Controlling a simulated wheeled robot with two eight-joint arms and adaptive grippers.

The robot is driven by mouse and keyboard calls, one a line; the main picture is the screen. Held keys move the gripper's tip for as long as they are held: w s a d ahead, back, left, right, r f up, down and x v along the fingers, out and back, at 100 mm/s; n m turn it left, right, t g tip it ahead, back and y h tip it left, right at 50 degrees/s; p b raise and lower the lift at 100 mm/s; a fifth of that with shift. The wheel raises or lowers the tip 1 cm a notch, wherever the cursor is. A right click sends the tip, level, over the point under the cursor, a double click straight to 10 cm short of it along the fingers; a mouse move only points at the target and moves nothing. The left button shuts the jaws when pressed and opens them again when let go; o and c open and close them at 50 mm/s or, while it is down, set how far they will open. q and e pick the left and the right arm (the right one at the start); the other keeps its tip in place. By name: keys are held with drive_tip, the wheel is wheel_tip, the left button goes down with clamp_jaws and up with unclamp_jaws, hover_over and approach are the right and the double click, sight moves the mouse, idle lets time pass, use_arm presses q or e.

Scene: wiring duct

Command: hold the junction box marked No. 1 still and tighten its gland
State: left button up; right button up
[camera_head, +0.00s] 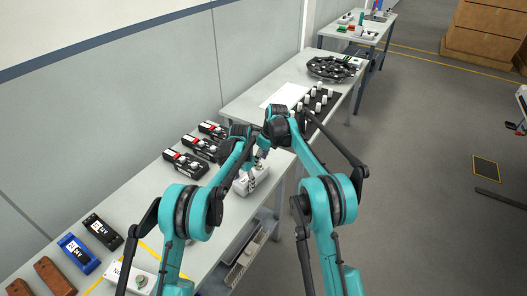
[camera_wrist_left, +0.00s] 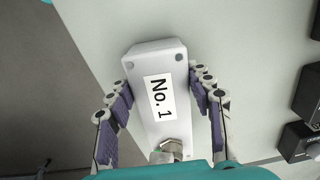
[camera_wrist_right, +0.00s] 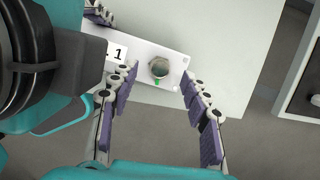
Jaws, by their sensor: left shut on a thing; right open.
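The junction box (camera_head: 252,182) is a pale grey block with a "No. 1" label, standing on the table. In the left wrist view the box (camera_wrist_left: 150,58) lies between the fingers of my left gripper (camera_wrist_left: 161,80), which is shut on its long sides. Its metal gland (camera_wrist_left: 171,147) is at the bottom of that view, partly hidden. In the right wrist view the gland (camera_wrist_right: 159,67) shows from above with a green mark beside it. My right gripper (camera_wrist_right: 160,76) is open, one finger on each side of the gland, apart from it.
Several black devices with red parts (camera_head: 185,164) stand along the wall side of the table. A blue box (camera_head: 79,254) and brown blocks lie at the near left. Beyond are a dark mat with white pieces (camera_head: 318,105) and a round black tray (camera_head: 331,68).

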drive_tip(key=shift+x, duration=1.15)
clamp_jaws()
drive_tip(key=c, duration=0.8)
unclamp_jaws()
clamp_jaws()
drive_tip(key=m, duration=0.4)
drive_tip(key=shift+s+t+h, duration=0.1)
drive_tip(key=shift+t+h, duration=0.2)
drive_tip(key=shift+h, duration=0.1)
